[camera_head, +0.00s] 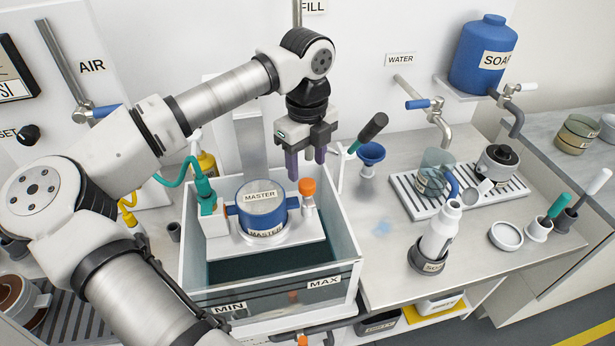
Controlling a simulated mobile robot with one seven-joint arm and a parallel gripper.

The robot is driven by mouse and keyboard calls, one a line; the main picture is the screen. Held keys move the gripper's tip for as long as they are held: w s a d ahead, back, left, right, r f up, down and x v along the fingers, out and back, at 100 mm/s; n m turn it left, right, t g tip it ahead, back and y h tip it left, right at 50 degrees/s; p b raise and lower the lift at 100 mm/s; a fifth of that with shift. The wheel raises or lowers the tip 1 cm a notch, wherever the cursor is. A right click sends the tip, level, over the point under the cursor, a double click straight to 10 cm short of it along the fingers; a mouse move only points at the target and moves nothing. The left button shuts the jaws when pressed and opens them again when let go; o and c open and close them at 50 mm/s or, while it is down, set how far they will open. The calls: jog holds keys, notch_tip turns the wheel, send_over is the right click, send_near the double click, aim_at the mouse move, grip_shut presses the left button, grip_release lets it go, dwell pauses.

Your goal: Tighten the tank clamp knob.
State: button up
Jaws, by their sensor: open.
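An orange knob (307,186) stands on a pale post at the right of the tank's inner platform, beside the blue cylinder labelled MASTER (262,209). It looks like the tank clamp knob. My gripper (306,171) points down above it, with its two purple fingers apart and nothing between them. The fingertips look close to the knob's top in the picture, but I cannot tell the exact height gap or whether they touch. The clear-walled tank (345,250) with MIN and MAX labels holds dark liquid below the platform.
A teal fitting with a hose (207,203) is left of the cylinder. A dark-handled tool (372,127) and a blue funnel (370,155) stand right of the tank. A drip tray (405,205), a white bottle (440,230) and a soap tank (484,55) are farther right.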

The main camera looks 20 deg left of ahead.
aim_at(307, 182)
notch_tip(307, 182, down, 6)
jog(key=shift+f+p, duration=0.2)
jog(key=shift+p, duration=0.45)
jog(key=shift+d, duration=0.1)
jog(key=shift+c, duration=0.2)
jog(key=c, duration=0.9)
